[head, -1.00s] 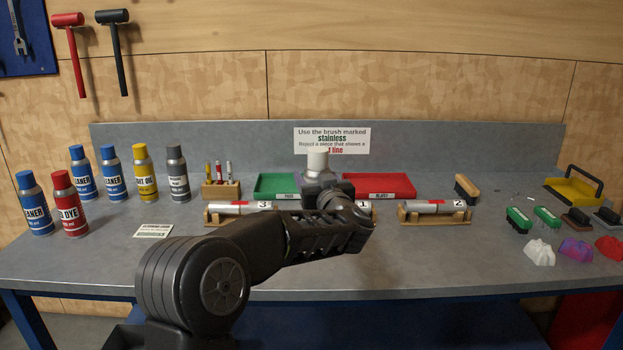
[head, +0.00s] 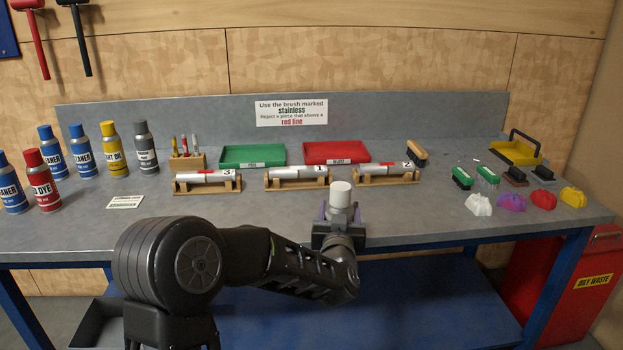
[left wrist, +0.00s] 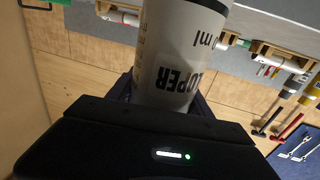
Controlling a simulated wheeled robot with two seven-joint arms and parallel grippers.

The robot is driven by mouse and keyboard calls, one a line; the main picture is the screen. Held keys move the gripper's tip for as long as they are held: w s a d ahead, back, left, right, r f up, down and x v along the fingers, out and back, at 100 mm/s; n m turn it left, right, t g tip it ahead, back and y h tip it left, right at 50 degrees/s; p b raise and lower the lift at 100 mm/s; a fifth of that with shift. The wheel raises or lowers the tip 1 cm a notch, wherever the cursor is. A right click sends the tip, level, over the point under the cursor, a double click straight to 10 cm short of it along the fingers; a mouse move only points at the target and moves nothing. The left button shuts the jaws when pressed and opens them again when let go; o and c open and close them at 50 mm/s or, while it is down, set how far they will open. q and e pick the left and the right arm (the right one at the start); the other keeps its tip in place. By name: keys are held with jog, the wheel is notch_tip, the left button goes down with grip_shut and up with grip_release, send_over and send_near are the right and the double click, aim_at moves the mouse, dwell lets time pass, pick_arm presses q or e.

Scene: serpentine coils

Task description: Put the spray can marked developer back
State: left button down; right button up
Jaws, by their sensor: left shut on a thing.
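The developer spray can is white with a white cap (head: 340,193). In the left wrist view the white can (left wrist: 178,55) fills the top middle, and the black letters "LOPER" show on it. My left gripper (head: 338,226) is shut around the can. My gripper and arm hide most of the can's body there. My right gripper is not in view.
Cans stand at the bench's left: blue cleaners (head: 82,152), red dye (head: 42,182), yellow oil (head: 114,150), grey (head: 145,148). A white label card (head: 125,202) lies before them. Pipe pieces on wooden holders (head: 207,187), green tray (head: 252,156) and red tray (head: 336,152) occupy the middle.

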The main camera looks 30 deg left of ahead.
pick_arm(q)
jog(key=s+d+f+m+t+h, duration=0.1)
jog(key=s+d+f+m+h, duration=0.1)
jog(key=d+f, duration=0.4)
jog(key=s+d+f+m+h, duration=0.3)
jog(key=s+d+f+h, duration=0.1)
jog(key=d+f, duration=0.3)
jog(key=shift+d+t+h+p, duration=0.4)
jog(key=shift+d+h, duration=0.5)
jog(key=shift+d, duration=0.2)
